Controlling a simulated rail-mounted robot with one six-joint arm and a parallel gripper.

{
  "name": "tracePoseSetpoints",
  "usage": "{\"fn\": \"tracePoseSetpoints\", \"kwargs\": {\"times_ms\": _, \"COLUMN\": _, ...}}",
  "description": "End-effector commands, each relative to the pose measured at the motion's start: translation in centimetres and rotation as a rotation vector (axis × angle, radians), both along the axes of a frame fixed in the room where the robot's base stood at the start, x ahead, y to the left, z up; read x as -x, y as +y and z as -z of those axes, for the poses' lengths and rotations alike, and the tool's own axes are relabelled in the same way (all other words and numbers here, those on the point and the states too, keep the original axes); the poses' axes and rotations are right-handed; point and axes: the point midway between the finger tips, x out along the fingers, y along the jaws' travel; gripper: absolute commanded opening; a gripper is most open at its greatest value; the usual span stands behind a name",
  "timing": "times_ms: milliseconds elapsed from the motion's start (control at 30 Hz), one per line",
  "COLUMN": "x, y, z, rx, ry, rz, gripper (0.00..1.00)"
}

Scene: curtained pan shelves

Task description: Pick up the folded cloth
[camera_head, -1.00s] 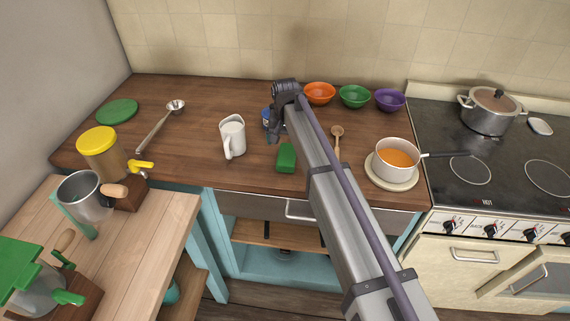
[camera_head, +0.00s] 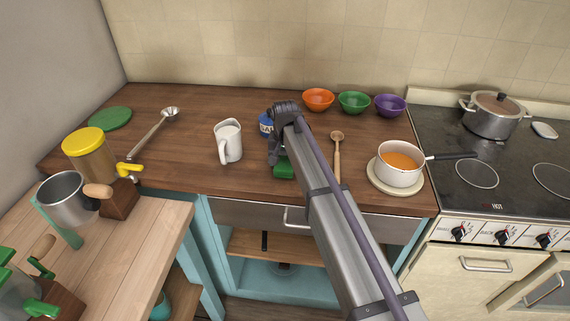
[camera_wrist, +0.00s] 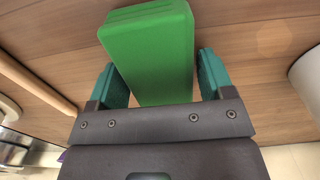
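The folded cloth appears to be the green block-like bundle (camera_head: 284,171) on the wooden counter near its front edge; my gripper partly covers it in the head view. In the wrist view the green bundle (camera_wrist: 150,45) lies between my two teal fingers. My gripper (camera_wrist: 157,68) is open, with a finger on each side and a narrow gap showing at the right finger. Whether the left finger touches it is unclear. In the head view my gripper (camera_head: 276,157) hangs down just above and beside the bundle.
A white jug (camera_head: 228,142) stands left of my gripper, and a blue container (camera_head: 265,124) is close behind it. A wooden spoon (camera_head: 337,158) lies to the right, then a pot of orange soup (camera_head: 400,163) on a round mat. Orange, green and purple bowls (camera_head: 354,102) line the back.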

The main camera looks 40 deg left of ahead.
Motion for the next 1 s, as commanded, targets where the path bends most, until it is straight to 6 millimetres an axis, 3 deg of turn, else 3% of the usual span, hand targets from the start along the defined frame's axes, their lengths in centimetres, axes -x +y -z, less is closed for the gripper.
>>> {"fn": "tracePoseSetpoints", "kwargs": {"times_ms": 333, "x": 0.0, "y": 0.0, "z": 0.0, "rx": 0.0, "ry": 0.0, "rz": 0.0, "gripper": 0.41}}
{"fn": "tracePoseSetpoints", "kwargs": {"times_ms": 633, "x": 0.0, "y": 0.0, "z": -0.7, "rx": 0.0, "ry": 0.0, "rz": 0.0, "gripper": 0.4}}
{"fn": "tracePoseSetpoints", "kwargs": {"times_ms": 767, "x": 0.0, "y": 0.0, "z": -3.0, "rx": 0.0, "ry": 0.0, "rz": 0.0, "gripper": 0.4}}
{"fn": "tracePoseSetpoints", "kwargs": {"times_ms": 1000, "x": 0.0, "y": 0.0, "z": -8.9, "rx": 0.0, "ry": 0.0, "rz": 0.0, "gripper": 0.4}}
